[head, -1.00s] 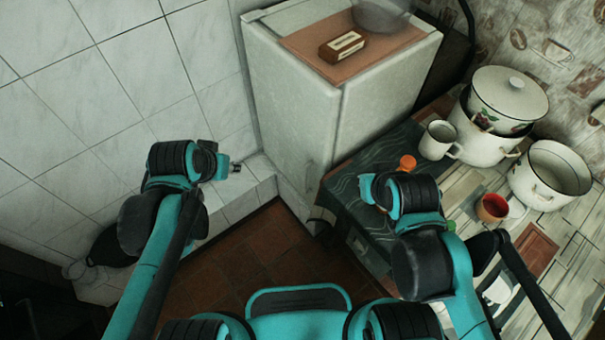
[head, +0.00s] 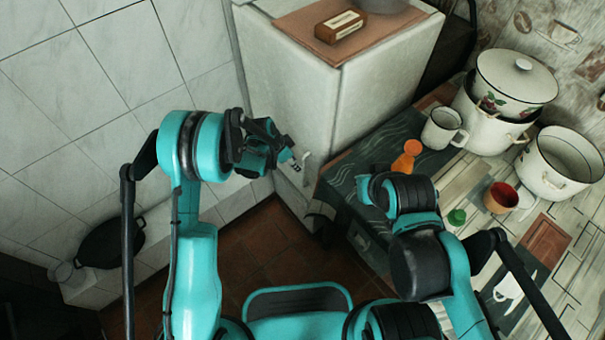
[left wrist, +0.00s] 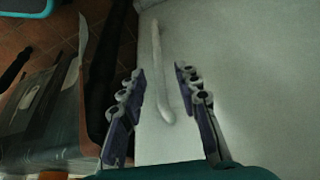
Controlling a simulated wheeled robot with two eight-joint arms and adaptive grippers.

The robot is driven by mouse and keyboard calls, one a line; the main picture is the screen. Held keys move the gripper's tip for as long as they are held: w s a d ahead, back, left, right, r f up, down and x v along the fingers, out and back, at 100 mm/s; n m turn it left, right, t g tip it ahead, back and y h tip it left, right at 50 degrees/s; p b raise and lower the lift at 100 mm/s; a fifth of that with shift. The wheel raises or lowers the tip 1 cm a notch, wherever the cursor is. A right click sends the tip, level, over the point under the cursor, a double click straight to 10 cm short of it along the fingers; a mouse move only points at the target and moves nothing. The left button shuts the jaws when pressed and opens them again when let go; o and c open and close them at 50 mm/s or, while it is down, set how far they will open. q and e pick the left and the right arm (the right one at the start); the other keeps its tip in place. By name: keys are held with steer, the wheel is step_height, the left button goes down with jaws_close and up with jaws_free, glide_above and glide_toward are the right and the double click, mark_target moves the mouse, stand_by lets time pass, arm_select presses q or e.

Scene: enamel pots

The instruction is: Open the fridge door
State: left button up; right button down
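The white fridge (head: 288,90) stands against the tiled wall in the head view, its door closed. Its pale vertical handle (left wrist: 160,75) shows in the left wrist view, lying between the two fingers as seen by the camera. My left gripper (left wrist: 158,100) is open, with the handle's near end in the gap between its fingers; I cannot tell whether they touch it. In the head view the left gripper (head: 296,160) is small, close to the fridge door's lower part. My right gripper's fingers are hidden behind its own arm, above the counter.
The counter (head: 385,150) right of the fridge holds an orange bottle (head: 407,156), a white mug (head: 442,130), enamel pots (head: 515,85) and a red cup (head: 500,197). A brown box (head: 340,25) lies on the fridge. Dark tiled floor (head: 245,245) is clear before it.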

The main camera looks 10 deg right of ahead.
arm_select(q)
steer(key=b+x, duration=0.3)
steer(key=x, duration=0.6)
steer(key=shift+s+f, duration=0.1)
steer(key=shift+s, duration=0.05)
jaws_close()
